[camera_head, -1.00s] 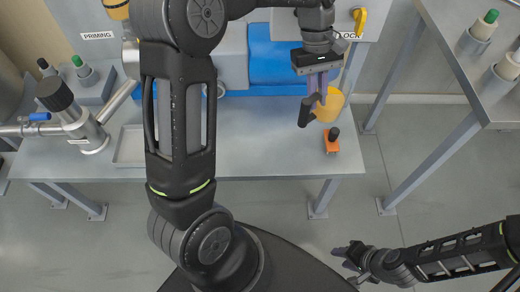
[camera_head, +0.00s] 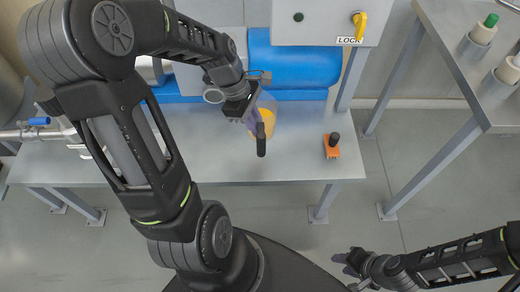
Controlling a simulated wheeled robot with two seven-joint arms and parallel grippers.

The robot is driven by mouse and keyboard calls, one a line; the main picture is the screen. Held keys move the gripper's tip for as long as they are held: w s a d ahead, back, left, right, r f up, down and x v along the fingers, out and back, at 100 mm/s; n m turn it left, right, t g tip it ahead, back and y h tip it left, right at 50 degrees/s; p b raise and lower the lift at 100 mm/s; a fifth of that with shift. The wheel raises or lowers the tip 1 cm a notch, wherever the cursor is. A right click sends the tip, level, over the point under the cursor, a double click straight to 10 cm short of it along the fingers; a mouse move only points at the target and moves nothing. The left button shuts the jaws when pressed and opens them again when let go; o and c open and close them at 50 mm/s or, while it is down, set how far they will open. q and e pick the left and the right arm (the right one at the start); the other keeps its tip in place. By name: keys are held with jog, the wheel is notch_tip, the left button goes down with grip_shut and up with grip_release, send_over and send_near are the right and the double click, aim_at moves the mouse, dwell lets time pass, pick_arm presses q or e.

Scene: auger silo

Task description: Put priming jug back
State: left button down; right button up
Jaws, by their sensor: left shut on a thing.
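The priming jug (camera_head: 268,122) has a clear body with yellow contents and a black handle. It is in the head view, above the middle of the grey bench, close to the front of the blue cylinder. My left gripper (camera_head: 253,118) is shut on the jug, and my own wrist covers part of it. I cannot tell whether the jug touches the bench. My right gripper (camera_head: 346,261) is low at the right, over the floor and away from the bench. Its fingers are too small to tell whether they are open.
An orange block with a black knob (camera_head: 332,145) sits on the bench (camera_head: 290,168) to the right of the jug. The blue cylinder (camera_head: 300,65) lies behind. A grey box with a yellow LOCK handle (camera_head: 359,24) is above. A side table (camera_head: 455,40) holds cups.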

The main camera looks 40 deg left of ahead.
dwell(0.3)
pick_arm(q)
jog(key=shift+f+b, duration=0.6)
jog(key=shift+f, duration=2.55)
jog(key=shift+f, duration=0.1)
jog(key=shift+f+b, duration=0.35)
jog(key=shift+f, duration=1.4)
jog(key=shift+f, duration=0.15)
jog(key=c, duration=1.5)
grip_release()
